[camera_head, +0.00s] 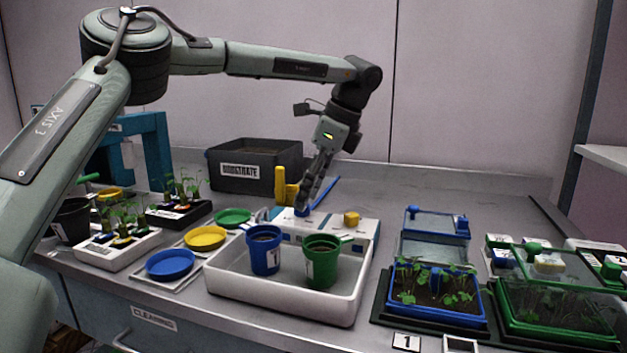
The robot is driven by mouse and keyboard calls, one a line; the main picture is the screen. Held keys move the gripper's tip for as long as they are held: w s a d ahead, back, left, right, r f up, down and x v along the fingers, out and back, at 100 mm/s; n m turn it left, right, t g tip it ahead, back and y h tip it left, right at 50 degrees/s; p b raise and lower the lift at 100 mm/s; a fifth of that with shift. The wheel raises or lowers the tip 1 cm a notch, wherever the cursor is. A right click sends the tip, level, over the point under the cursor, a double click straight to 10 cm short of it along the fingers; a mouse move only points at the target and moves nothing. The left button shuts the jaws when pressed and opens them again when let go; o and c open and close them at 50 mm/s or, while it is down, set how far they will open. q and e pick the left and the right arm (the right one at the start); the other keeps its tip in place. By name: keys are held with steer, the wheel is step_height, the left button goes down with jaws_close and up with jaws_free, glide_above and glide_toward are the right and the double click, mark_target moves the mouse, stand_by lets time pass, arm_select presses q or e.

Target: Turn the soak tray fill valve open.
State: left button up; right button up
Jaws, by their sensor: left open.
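The white soak tray (290,300) sits at the front middle of the bench, with a blue pot (264,252) and a green pot (321,265) standing in it. A white unit (362,229) with a yellow knob (351,218) stands behind the tray. A thin blue bar (327,189), which may be the fill valve's handle, slants beside my left gripper (305,205). My left gripper is open and points down at the back of the unit, its fingertips close to the bar. I cannot tell whether they touch. The fingers partly hide the bar's lower end. My right gripper is not in view.
A yellow upright piece (286,187) stands just left of my left gripper. The black substrate box (258,157) is behind it. Blue (169,265), yellow (205,238) and green (233,217) saucers lie left of the tray. Lidded planters (433,305) stand right. The back-right bench is clear.

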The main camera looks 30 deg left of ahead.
mark_target(319, 218)
arm_select(q)
steer(key=shift+v, duration=2.85)
steer(key=shift+s+f, duration=0.1)
